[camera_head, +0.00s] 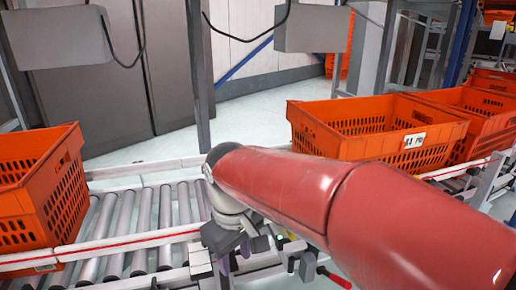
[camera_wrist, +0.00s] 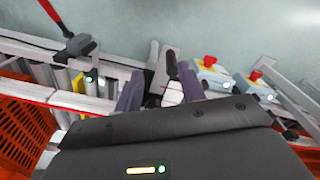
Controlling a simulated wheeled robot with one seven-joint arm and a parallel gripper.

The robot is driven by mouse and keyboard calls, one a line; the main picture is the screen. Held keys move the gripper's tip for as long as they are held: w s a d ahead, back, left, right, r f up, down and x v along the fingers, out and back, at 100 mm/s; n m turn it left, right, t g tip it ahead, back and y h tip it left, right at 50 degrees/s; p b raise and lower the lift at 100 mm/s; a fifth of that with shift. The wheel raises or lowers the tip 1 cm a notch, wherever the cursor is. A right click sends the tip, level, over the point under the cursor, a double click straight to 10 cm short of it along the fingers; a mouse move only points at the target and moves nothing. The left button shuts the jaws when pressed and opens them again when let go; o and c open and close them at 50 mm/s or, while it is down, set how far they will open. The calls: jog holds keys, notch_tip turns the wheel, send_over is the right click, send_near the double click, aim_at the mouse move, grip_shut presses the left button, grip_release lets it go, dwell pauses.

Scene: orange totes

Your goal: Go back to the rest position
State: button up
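My gripper (camera_head: 236,256) hangs at the end of my red arm, over the front rail of the roller conveyor. In the wrist view my gripper (camera_wrist: 160,80) shows two dark purple-grey fingers standing apart. Conveyor frame parts show behind the gap, and I see no tote or other object held. My red arm reaches in from the lower right of the head view and covers part of the conveyor.
An orange tote (camera_head: 40,190) stands on the conveyor at left, and another orange tote (camera_head: 376,130) stands at right, behind my arm. Bare rollers (camera_head: 135,225) lie between. Red-topped buttons (camera_wrist: 209,62) sit near the rail. Grey hanging boxes (camera_head: 312,28) are at the back.

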jog(key=s+d+m+t, duration=0.2)
jog(key=s+d+m, duration=0.2)
jog(key=d, duration=0.6)
jog(key=s+d+m+t, duration=0.3)
jog(key=s+d+m, duration=0.2)
jog(key=d, duration=0.6)
jog(key=shift+s+d+f+m, duration=0.2)
jog(key=shift+d+f+m, duration=0.05)
jog(key=shift+f+m, duration=0.2)
dwell(0.9)
